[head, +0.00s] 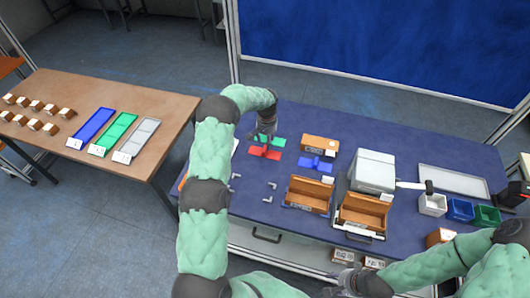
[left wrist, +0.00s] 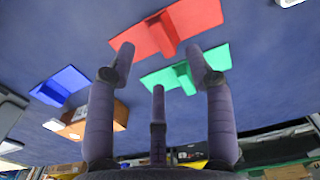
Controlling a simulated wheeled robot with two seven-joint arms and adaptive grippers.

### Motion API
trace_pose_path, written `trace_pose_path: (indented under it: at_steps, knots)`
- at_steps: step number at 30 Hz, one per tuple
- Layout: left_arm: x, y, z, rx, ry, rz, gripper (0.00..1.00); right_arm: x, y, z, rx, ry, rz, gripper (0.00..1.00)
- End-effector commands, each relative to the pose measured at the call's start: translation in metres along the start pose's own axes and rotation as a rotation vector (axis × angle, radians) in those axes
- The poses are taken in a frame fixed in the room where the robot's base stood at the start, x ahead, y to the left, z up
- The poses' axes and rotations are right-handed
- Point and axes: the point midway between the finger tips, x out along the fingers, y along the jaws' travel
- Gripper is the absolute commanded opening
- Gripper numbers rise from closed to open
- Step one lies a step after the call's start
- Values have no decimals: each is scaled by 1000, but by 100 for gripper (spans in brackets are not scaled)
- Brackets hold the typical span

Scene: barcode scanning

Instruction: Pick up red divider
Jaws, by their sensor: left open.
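The red divider (head: 257,153) lies on the blue-topped table (head: 385,242), just in front of the green divider (head: 277,141). A blue divider (head: 312,163) lies to their right. My left gripper (head: 265,139) is above the red and green dividers, pointing down. In the left wrist view, its fingers (left wrist: 160,68) are spread and empty, with the red divider (left wrist: 146,35) beyond the fingertips and the green divider (left wrist: 212,58) partly behind one finger. A gap to the red divider seems to remain. My right gripper (head: 350,284) is at the bottom edge, its fingers unclear.
Open brown boxes (head: 309,195) and a white machine (head: 373,171) stand right of the dividers. A closed brown box (head: 320,144) is behind the blue divider. Small grey brackets (head: 271,185) lie in front. White, blue and green bins (head: 432,205) stand at the right.

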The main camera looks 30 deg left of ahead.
Motion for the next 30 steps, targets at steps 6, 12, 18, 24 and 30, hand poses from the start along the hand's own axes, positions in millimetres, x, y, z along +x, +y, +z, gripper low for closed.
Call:
trace_pose_path:
  at_steps: [6,12,18,24,30]
  knots:
    - [32,-1,4,1,-3,0,53,-2,-1,0,0,0,0,40]
    - [45,-2,3,1,0,0,53,-3,-1,0,0,0,0,40]
    - [45,-2,3,1,0,0,53,-3,-1,0,0,0,0,40]
    - [45,-1,3,1,-1,0,1,-3,-1,0,0,0,0,40]
    - [45,-1,3,1,-1,0,0,-3,-1,0,0,0,0,40]
